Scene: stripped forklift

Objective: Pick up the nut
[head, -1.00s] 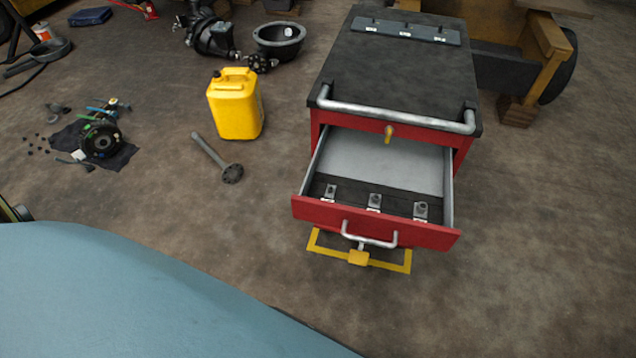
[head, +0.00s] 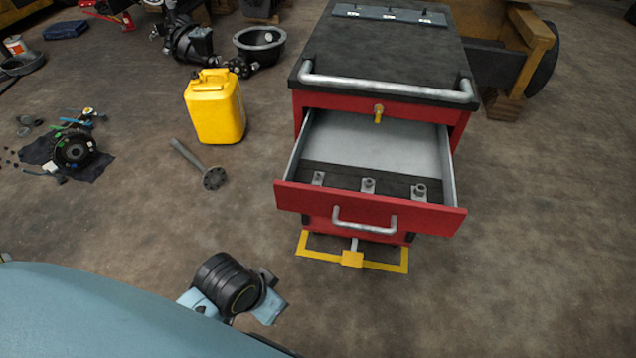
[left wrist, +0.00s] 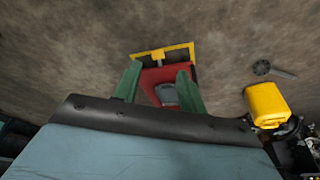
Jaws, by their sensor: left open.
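The open drawer (head: 370,212) of a red tool cart holds a dark strip with three small grey metal pieces: a left one (head: 319,178), a middle one (head: 368,185) and a right one (head: 419,190). They look like nuts or fittings on holders; which one is the nut I cannot tell. In the head view a black joint of my left arm shows left of and in front of the drawer; its fingertips are not clear there. In the left wrist view my left gripper (left wrist: 158,82) has two green fingers apart, with the red cart beyond them. My right gripper is not in view.
The cart top (head: 390,50) has a grey rail and another strip (head: 390,14) with small pieces. A yellow drawbar frame (head: 352,259) projects low in front. A yellow canister (head: 216,108) and a metal shaft (head: 200,165) are on the floor to the left.

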